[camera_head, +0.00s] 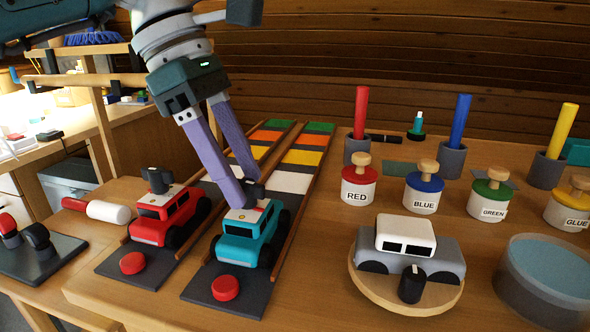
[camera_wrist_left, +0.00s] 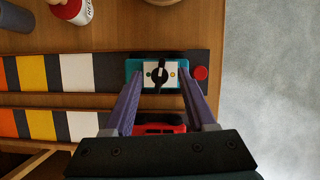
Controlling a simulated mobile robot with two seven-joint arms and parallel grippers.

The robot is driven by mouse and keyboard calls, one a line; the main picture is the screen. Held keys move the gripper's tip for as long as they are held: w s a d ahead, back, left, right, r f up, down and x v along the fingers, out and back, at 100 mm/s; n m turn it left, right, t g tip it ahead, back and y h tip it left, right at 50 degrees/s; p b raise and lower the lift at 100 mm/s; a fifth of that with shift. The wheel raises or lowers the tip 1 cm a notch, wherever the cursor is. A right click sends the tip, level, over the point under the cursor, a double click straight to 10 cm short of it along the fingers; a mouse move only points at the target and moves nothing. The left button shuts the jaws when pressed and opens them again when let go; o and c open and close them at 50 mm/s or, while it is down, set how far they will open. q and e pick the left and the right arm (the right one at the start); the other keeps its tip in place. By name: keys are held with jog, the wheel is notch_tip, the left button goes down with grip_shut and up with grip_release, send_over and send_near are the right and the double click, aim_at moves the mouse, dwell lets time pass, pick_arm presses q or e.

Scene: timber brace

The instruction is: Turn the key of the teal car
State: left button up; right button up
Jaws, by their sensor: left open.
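The teal car (camera_head: 247,239) sits at the near end of the right-hand track, next to the red car (camera_head: 167,219). A black key (camera_wrist_left: 159,76) stands on a white plate on the teal car's roof; in the head view it is partly hidden by a finger. My left gripper (camera_head: 245,190) reaches down over the teal car, open, with its purple fingertips at roof height. In the left wrist view, the fingers lie on either side of the key with a gap on both sides. I see no contact with the key. My right gripper is not in view.
Red buttons (camera_head: 226,288) lie at the near track ends. Labelled paint jars (camera_head: 424,194) and holders with coloured sticks stand to the right. A grey and white toy car (camera_head: 408,247) rests on a round wooden plate. A hammer (camera_head: 98,209) lies left.

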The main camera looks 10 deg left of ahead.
pick_arm(q)
jog(key=p+v, duration=0.1)
jog(key=v, duration=0.8)
jog(key=shift+r, duration=0.1)
